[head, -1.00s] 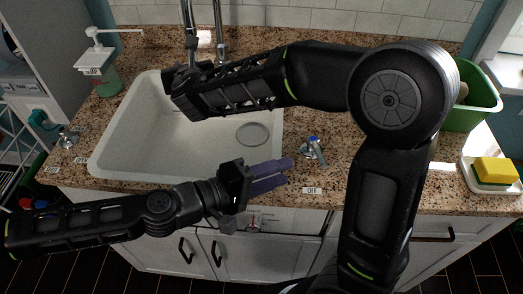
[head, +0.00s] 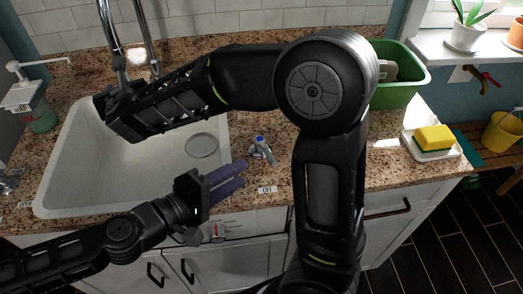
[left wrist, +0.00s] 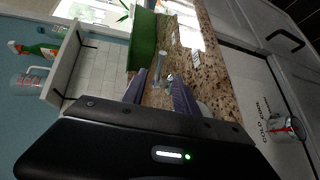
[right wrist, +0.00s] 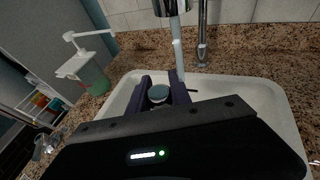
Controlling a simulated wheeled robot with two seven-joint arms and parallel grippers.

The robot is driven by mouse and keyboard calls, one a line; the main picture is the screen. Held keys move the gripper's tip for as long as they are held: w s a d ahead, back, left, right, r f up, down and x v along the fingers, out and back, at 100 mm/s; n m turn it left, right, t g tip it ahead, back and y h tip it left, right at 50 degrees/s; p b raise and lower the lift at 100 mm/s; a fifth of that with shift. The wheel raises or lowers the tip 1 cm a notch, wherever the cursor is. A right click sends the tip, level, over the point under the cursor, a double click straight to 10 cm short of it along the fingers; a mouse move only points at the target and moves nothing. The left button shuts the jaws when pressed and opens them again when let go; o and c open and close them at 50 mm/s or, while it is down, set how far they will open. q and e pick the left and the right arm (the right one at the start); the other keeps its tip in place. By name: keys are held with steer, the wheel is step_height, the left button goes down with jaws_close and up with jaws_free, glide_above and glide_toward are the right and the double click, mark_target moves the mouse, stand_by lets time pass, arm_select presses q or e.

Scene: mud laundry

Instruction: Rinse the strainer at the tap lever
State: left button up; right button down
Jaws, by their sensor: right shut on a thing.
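The tap lever (head: 262,150), chrome with a blue tip, stands on the counter right of the sink. My left gripper (head: 242,172) is open just left of and in front of it, apparently not touching. In the left wrist view the lever (left wrist: 162,75) shows between its purple fingers (left wrist: 160,82). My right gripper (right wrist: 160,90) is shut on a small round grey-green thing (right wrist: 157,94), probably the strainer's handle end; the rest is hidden. The tap spout (right wrist: 172,8) is above it, with a pale vertical streak below, possibly water. My right arm hides this gripper in the head view.
The white sink (head: 75,165) has a round grey drain (head: 202,145). An OFF label (head: 267,189) lies near the lever. A soap dispenser (head: 38,110) stands at left. A green tub (head: 405,90) and a yellow sponge (head: 434,138) on a white dish are at right.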

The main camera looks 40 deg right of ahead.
mark_target(270, 155)
arm_select(q)
steer(key=x, duration=1.1)
steer(key=shift+c, duration=0.2)
jaws_close()
stand_by(1.0)
